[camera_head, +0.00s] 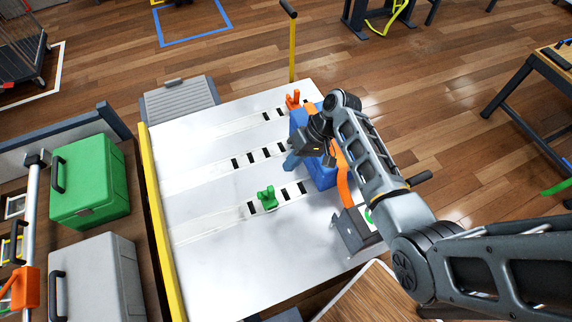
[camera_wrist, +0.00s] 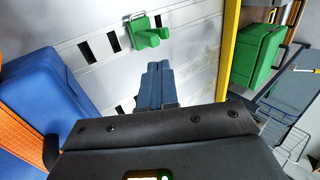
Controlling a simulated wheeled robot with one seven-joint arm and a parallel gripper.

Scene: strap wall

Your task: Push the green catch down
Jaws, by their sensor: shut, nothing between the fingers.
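The green catch (camera_head: 267,198) sits on the nearest slotted strip of the white panel (camera_head: 240,259) in the head view. In the wrist view the green catch (camera_wrist: 147,33) is at the top, with dark slots to its left. My gripper (camera_head: 291,163) is shut and empty, above the panel, to the upper right of the catch in the head view. In the wrist view its blue fingertips (camera_wrist: 159,70) lie together just below the catch in the picture, with a visible gap between them and it.
A blue block (camera_head: 322,174) with an orange strap (camera_head: 343,180) stands beside my gripper. An orange catch (camera_head: 292,99) is on the far strip. A yellow edge (camera_head: 163,232) bounds the panel's left side. A green case (camera_head: 90,181) and a grey case (camera_head: 97,281) stand left of it.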

